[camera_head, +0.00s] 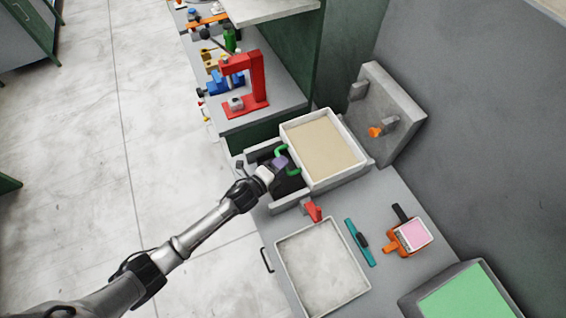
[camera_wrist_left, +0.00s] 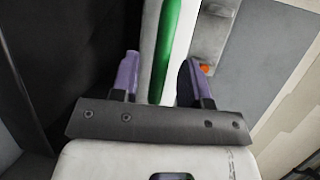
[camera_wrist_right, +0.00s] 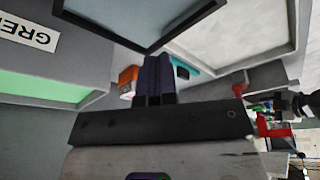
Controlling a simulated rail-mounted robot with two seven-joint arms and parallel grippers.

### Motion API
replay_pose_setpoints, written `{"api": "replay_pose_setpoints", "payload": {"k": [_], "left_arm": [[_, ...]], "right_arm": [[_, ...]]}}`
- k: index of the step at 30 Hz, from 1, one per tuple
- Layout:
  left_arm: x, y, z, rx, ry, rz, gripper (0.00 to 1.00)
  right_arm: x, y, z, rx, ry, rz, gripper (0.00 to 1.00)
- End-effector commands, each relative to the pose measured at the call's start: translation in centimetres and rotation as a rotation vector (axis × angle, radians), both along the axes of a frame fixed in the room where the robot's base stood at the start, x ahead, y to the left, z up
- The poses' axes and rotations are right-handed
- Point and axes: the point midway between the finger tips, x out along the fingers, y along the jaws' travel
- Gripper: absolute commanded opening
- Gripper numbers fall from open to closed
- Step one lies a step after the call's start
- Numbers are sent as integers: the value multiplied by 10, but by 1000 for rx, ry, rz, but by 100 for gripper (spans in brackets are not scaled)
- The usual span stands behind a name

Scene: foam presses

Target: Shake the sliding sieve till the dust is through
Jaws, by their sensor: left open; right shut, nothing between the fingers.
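The sieve is a shallow box with a pale rim (camera_head: 348,119) and a tan layer of what looks like dust (camera_head: 322,148) across it. It sits on a grey bed at the table's far side. A green handle (camera_head: 293,171) stands on its near-left side. My left gripper (camera_head: 281,162) is open at this handle. In the left wrist view the green handle bar (camera_wrist_left: 170,40) runs between the spread purple fingers (camera_wrist_left: 158,72); I cannot tell if they touch it. My right gripper (camera_wrist_right: 154,76) is shut and empty, seen only in the right wrist view.
An empty pale tray (camera_head: 285,242) lies in front of the sieve, with a red part (camera_head: 313,211) between. A teal tool (camera_head: 360,242), an orange device with a pink top (camera_head: 408,238) and a green-filled bin (camera_head: 465,298) lie right. A grey upright block (camera_head: 394,100) stands behind.

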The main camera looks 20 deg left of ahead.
Motion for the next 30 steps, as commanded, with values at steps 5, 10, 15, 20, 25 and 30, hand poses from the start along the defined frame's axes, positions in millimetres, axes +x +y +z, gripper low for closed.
{"api": "replay_pose_setpoints", "payload": {"k": [5,10,15,20,25,30], "left_arm": [[12,-5,-3,-2,1,-1,42],[15,-7,-3,-1,0,-1,42],[15,-7,-3,-1,0,-1,42],[15,-6,-3,-1,0,-1,33],[15,-6,-3,-1,0,-1,17],[15,-6,-3,-1,0,-1,1]], "right_arm": [[1,2,0,5,-1,-3,0],[1,2,0,7,-1,-3,0],[1,2,0,7,-1,-3,0],[1,2,0,5,-1,-2,0],[1,0,-1,0,-1,2,0],[1,-1,-1,-4,-1,4,0]]}}
